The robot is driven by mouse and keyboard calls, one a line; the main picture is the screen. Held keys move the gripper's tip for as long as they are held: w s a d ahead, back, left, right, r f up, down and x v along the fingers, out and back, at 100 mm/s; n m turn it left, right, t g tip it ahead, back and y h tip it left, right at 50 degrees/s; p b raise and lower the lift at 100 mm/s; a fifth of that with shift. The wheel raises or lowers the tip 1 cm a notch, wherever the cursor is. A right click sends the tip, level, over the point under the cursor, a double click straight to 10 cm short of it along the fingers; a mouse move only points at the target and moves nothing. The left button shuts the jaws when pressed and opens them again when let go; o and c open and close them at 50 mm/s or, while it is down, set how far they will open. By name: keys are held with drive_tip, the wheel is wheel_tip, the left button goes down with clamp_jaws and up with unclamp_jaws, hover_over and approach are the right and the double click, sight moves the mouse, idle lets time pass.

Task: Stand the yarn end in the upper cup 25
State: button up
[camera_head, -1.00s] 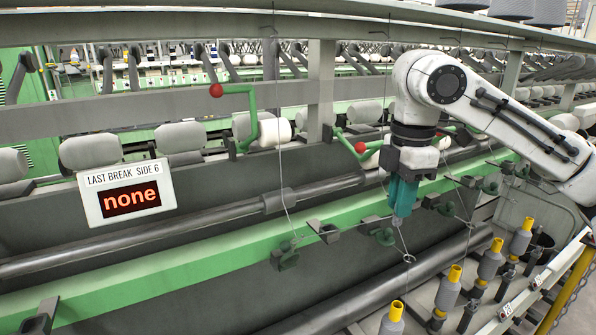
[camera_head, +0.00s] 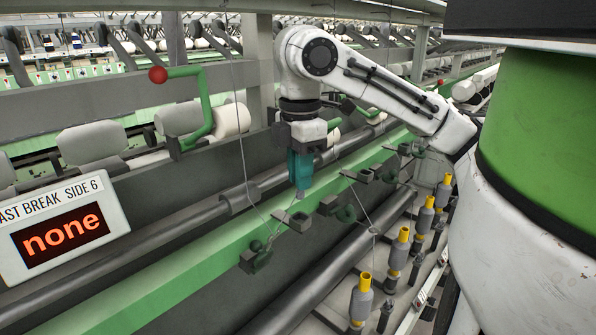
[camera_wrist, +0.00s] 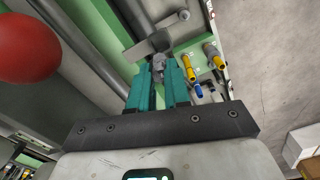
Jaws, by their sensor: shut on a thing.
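My gripper (camera_head: 301,186), with teal fingers, points down just above the green rail (camera_head: 200,270). It is shut on a small grey piece at its tips, which I take to be the yarn end; this grey piece (camera_wrist: 158,64) also shows between the fingertips in the wrist view. Dark cup-like holders sit along the rail. One holder (camera_head: 300,221) is just below the gripper tips, and another (camera_head: 328,205) is a little to the right. No number 25 can be read, so I cannot tell which is the upper cup 25.
Bobbins with yellow tops (camera_head: 361,300) stand in a row below the rail. A green lever with a red ball (camera_head: 158,75) rises at the left. A display panel (camera_head: 62,228) reads "none". Thin threads hang near the rail and a dark roller (camera_head: 320,270) runs under it.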

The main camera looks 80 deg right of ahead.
sight(301, 198)
drive_tip(key=shift+s+f+b, duration=0.1)
drive_tip(key=shift+f+b, duration=2.3)
drive_tip(key=shift+f, duration=0.65)
drive_tip(key=o, duration=0.8)
drive_tip(key=shift+r, duration=0.15)
wheel_tip(301, 198, up, 11)
drive_tip(key=shift+f, duration=0.2)
drive_tip(key=shift+f, duration=0.1)
